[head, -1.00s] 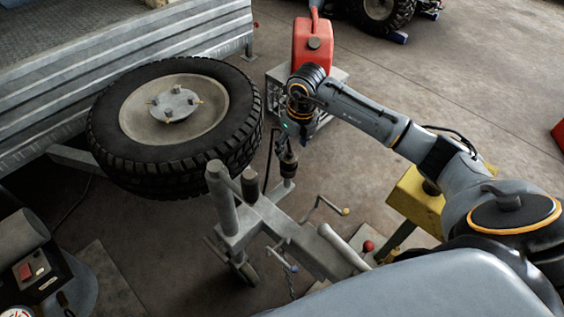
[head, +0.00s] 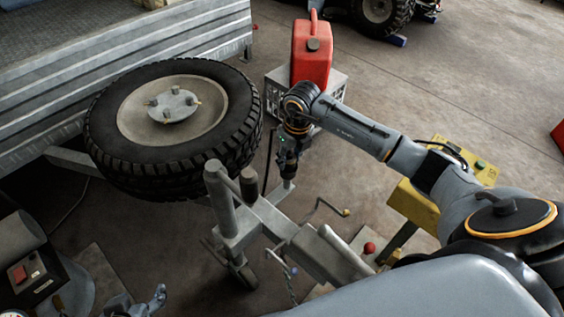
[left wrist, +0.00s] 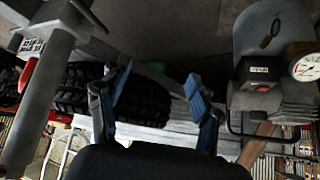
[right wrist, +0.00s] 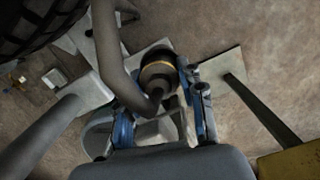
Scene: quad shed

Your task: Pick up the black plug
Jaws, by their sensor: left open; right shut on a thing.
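The black plug (right wrist: 158,72) has a brass-coloured ring and sits between the blue fingers of my right gripper (right wrist: 162,120) in the right wrist view. The gripper is shut on it. In the head view my right gripper (head: 288,150) points down over the plug, which it mostly hides, above a post of the grey trailer drawbar (head: 270,215). A dark cable (right wrist: 115,55) bends down to the plug. My left gripper (head: 148,303) shows at the bottom left of the head view. Its blue fingers (left wrist: 157,95) are open and empty in the left wrist view.
A large spare wheel (head: 175,125) lies left of the right gripper. A red canister (head: 311,55) stands on a grey crate behind it. A yellow stand (head: 418,205) is to the right. A gauge (left wrist: 305,67) on a grey machine is near my left gripper.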

